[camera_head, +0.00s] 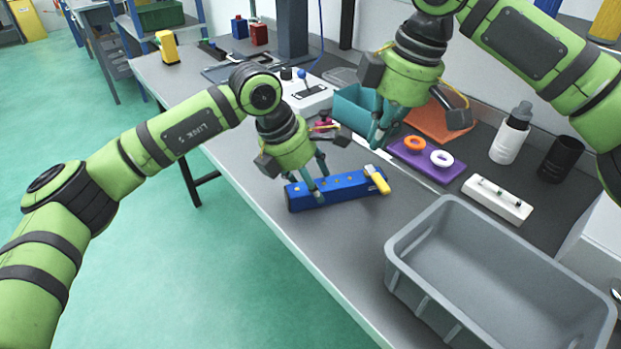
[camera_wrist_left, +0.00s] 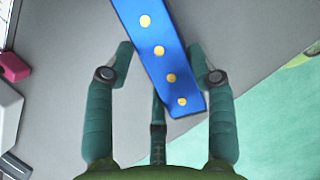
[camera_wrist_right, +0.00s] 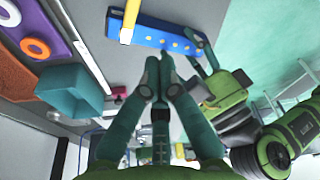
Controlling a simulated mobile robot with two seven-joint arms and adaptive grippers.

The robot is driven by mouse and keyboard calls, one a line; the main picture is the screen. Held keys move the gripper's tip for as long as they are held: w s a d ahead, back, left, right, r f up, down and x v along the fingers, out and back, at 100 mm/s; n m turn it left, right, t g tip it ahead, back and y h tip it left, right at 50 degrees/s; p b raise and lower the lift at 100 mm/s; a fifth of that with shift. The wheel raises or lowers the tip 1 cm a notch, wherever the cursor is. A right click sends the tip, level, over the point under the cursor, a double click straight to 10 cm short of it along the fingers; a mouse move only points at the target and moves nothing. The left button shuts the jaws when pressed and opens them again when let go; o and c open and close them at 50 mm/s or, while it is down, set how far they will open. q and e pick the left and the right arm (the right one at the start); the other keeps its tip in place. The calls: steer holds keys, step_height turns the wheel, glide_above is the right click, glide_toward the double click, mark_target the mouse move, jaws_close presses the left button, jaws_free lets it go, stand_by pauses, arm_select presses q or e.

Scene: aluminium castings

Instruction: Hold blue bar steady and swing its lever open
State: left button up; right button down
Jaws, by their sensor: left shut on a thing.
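The blue bar (camera_head: 340,188), with yellow dots along it, lies on the grey table. Its yellow lever (camera_head: 378,180) sits at the right end and lies across the bar. My left gripper (camera_head: 318,192) is around the bar's left half, with a finger on each side; the bar (camera_wrist_left: 158,55) shows between these fingers in the left wrist view. My right gripper (camera_head: 379,137) is above and behind the bar's lever end, fingertips together and empty. In the right wrist view the yellow lever (camera_wrist_right: 130,22) and bar (camera_wrist_right: 165,35) lie beyond these fingertips, apart from them.
A grey bin (camera_head: 480,250) stands to the right of the bar. Behind are a teal box (camera_head: 352,108), a purple board with rings (camera_head: 413,160), a white fixture (camera_head: 497,200) and two bottles. The table's front edge runs close to the bar.

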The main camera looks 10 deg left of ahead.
mark_target(337, 187)
steer(key=d+x, duration=0.1)
steer(key=x, duration=0.5)
steer(key=shift+s+d+f, duration=0.15)
steer(key=shift+f, duration=0.2)
steer(key=shift+f, duration=0.15)
stand_by(1.1)
steer(key=shift+d+x, duration=0.15)
steer(key=shift+x, duration=0.55)
steer(key=shift+d+x, duration=0.15)
steer(key=shift+x, duration=0.6)
steer(key=shift+s+d+f, duration=0.1)
steer(key=shift+f, duration=0.45)
steer(key=shift+s+d+f, duration=0.1)
steer(key=shift+s+f, duration=0.05)
steer(key=shift+f, duration=0.35)
steer(key=shift+d, duration=0.15)
steer(key=shift+w+d, duration=0.1)
steer(key=shift+d, duration=0.2)
steer(key=shift+r, duration=0.25)
